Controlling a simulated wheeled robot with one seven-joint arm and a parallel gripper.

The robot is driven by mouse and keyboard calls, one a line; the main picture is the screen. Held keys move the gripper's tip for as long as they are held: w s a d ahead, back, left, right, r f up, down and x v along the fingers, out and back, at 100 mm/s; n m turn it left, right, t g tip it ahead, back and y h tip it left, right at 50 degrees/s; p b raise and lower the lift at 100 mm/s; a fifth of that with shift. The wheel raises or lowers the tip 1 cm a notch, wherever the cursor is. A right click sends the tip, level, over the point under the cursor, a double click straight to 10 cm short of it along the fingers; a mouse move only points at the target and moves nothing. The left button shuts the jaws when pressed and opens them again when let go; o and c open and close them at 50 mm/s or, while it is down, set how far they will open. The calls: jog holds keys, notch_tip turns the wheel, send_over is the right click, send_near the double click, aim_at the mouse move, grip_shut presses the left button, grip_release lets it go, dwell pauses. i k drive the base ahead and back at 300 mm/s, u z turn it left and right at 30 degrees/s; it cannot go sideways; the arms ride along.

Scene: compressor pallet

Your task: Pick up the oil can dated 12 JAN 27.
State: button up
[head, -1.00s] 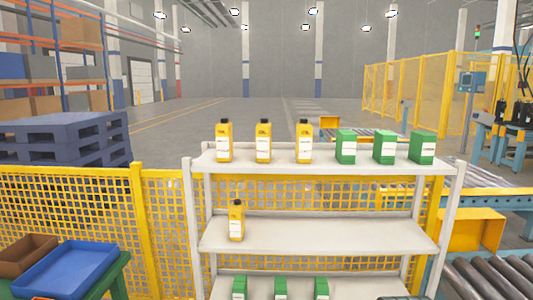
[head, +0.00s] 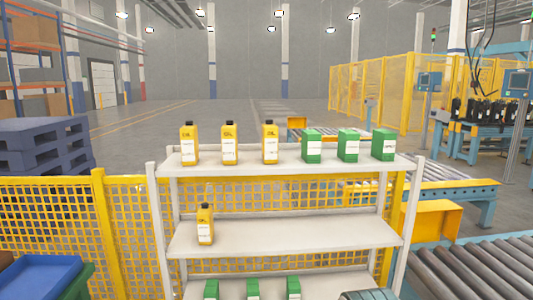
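Three yellow oil cans with black caps stand upright on the top shelf: a left one (head: 189,144), a middle one (head: 229,144) and a right one (head: 270,143). A fourth yellow oil can (head: 205,225) stands alone at the left of the middle shelf. Each has a white label, but the dates are too small to read, so I cannot tell which is dated 12 JAN 27.
Green boxes (head: 348,146) stand right of the cans on the top shelf, and several more (head: 253,289) on the lowest. The white rack (head: 300,239) has free room on its middle shelf. Yellow mesh fence (head: 50,220) stands left; a roller conveyor (head: 475,265) is right. A blue tray (head: 40,275) is lower left.

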aim_at(270, 131)
jog(key=u, duration=0.25)
jog(key=i, duration=1.1)
